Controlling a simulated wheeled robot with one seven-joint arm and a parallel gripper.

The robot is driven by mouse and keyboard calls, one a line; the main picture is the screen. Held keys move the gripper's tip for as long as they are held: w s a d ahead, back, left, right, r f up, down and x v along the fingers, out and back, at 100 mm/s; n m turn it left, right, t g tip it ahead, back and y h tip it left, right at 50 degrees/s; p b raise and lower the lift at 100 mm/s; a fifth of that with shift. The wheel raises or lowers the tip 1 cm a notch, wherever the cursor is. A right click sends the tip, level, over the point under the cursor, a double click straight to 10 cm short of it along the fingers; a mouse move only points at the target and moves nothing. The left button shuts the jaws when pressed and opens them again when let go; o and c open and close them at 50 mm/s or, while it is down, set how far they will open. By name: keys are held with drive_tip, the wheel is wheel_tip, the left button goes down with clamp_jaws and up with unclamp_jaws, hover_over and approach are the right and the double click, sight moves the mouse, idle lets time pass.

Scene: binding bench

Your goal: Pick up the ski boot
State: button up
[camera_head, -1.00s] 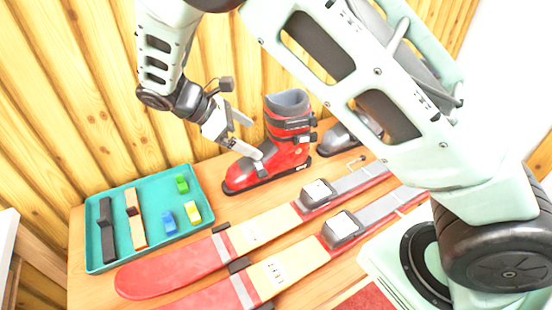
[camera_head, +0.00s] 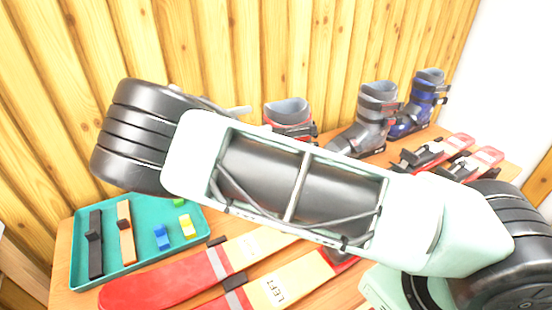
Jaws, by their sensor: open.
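A red ski boot (camera_head: 288,113) with a grey liner stands on the bench behind my arm. Only its upper cuff and a buckle show; the rest is hidden. A grey ski boot (camera_head: 372,120) stands upright to its right, and a blue ski boot (camera_head: 424,105) stands at the far right of the row. My arm crosses the middle of the view and hides most of my gripper. A pale finger of my gripper (camera_head: 238,110) shows just left of the red boot's cuff. The gripper is open, and whether it touches the boot cannot be told.
A teal tray (camera_head: 76,262) at the left holds a black strap, an orange strap and small coloured blocks. Two red and yellow skis (camera_head: 160,282) lie along the front of the bench. Ski bindings (camera_head: 432,153) show at the right. A wooden wall (camera_head: 270,50) stands close behind.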

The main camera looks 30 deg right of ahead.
sight(282, 110)
drive_tip(key=d+p, duration=0.1)
drive_tip(key=d, duration=0.8)
drive_tip(key=shift+s+d, duration=0.1)
drive_tip(key=shift+d, duration=0.1)
drive_tip(key=c, duration=1.4)
drive_tip(key=shift+r, duration=0.1)
drive_tip(key=shift+c, duration=1.4)
drive_tip(key=shift+r, duration=0.15)
